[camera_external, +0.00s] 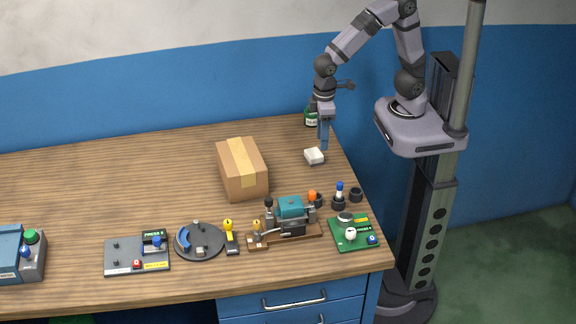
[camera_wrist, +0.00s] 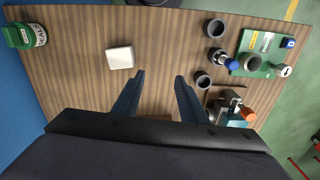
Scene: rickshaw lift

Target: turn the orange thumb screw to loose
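The orange thumb screw (camera_external: 312,195) stands at the right end of a teal-and-grey device (camera_external: 290,207) on a wooden base near the table's front right. In the wrist view the orange screw (camera_wrist: 248,115) is at the lower right, beside grey metal parts and partly cut off from a full view of its shaft. My gripper (camera_external: 324,146) points down over the far right of the table, well behind the screw and near a white block. In the wrist view my gripper (camera_wrist: 159,77) has its two blue fingers spread apart with nothing between them.
A white block (camera_external: 314,156) lies below my gripper. A cardboard box (camera_external: 242,170) stands left. Dark cups (camera_external: 356,194), a blue-topped item (camera_external: 339,195) and a green board (camera_external: 342,241) crowd the screw's right. A green bottle (camera_external: 310,117) stands at the back edge.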

